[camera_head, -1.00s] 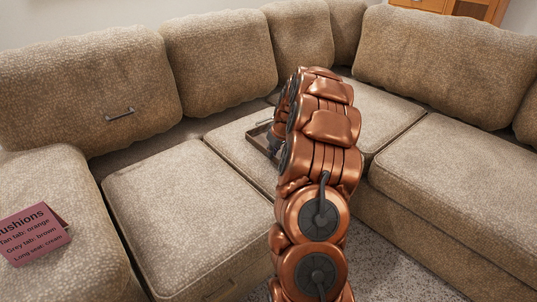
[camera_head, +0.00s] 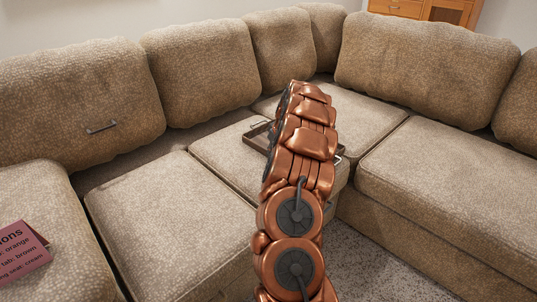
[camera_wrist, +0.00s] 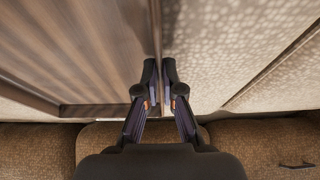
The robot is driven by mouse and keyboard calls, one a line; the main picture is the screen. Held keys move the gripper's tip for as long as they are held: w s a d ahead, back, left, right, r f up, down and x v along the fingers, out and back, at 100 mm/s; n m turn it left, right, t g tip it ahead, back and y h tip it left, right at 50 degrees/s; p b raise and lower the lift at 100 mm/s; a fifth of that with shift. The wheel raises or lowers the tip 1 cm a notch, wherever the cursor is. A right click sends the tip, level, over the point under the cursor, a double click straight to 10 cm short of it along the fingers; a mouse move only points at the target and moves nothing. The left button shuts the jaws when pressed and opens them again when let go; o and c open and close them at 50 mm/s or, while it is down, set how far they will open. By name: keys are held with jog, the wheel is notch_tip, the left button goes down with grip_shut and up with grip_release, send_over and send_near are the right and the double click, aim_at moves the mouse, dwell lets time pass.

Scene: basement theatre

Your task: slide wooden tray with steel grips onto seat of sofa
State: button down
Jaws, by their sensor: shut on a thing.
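The wooden tray (camera_head: 257,143) is dark brown with a raised rim. In the head view it lies on the sofa's middle seat cushion (camera_head: 222,153), partly hidden behind my arm. A steel grip (camera_head: 339,154) shows just right of my arm. In the wrist view the tray (camera_wrist: 75,50) fills the left side, with its wall beside my fingers. My gripper (camera_wrist: 160,65) is shut on that wall. My gripper is hidden by my arm in the head view. The pale sofa seat (camera_wrist: 215,50) shows right of the fingers.
Back cushions (camera_head: 200,70) line the L-shaped sofa. A metal handle (camera_head: 102,128) shows on the left back cushion. A pink sign (camera_head: 22,252) stands on the left arm. The right seat section (camera_head: 440,190) is clear. A wooden cabinet (camera_head: 425,10) stands behind.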

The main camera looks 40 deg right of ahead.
dwell(0.3)
jog(key=shift+w+d+p, duration=0.15)
jog(key=shift+d+p, duration=0.1)
jog(key=shift+d, duration=1.25)
jog(key=shift+w+d+p, duration=0.15)
jog(key=shift+d+p, duration=0.05)
jog(key=shift+d, duration=1.3)
jog(key=shift+w+d+p, duration=0.15)
jog(key=shift+d+p, duration=0.5)
jog(key=shift+d, duration=0.35)
jog(key=shift+w+d+p, duration=0.1)
jog(key=shift+d+p, duration=0.5)
jog(key=shift+d, duration=0.35)
jog(key=c, duration=1.2)
grip_release()
jog(key=shift+c, duration=0.2)
jog(key=shift+r, duration=0.1)
